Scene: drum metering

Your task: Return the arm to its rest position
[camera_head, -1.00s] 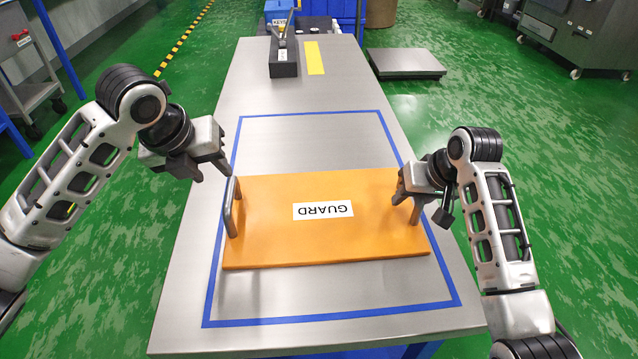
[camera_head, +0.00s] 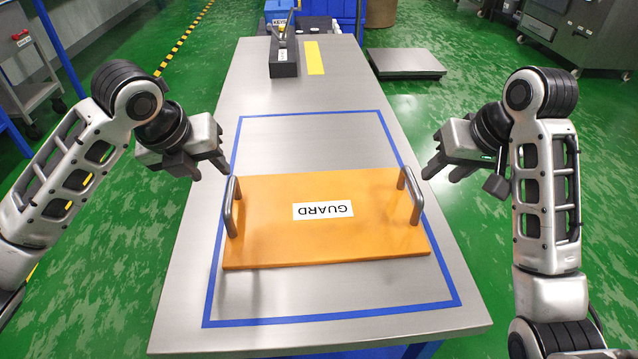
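My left gripper (camera_head: 210,176) is open and empty, held above the table's left edge, just up and left of the guard's left handle (camera_head: 232,206). My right gripper (camera_head: 427,176) is open and empty, to the right of the guard's right handle (camera_head: 413,196) and apart from it. The orange guard panel (camera_head: 290,238), with its white GUARD label (camera_head: 323,211) upside down, lies flat on the table inside the blue outline (camera_head: 330,319). Both of its metal handles are in full view.
The steel table (camera_head: 215,82) has free room behind the guard. A dark block with a lever (camera_head: 284,68) and a yellow strip (camera_head: 314,58) are at its far end. A floor platform (camera_head: 405,62) stands right, a cart (camera_head: 28,70) left.

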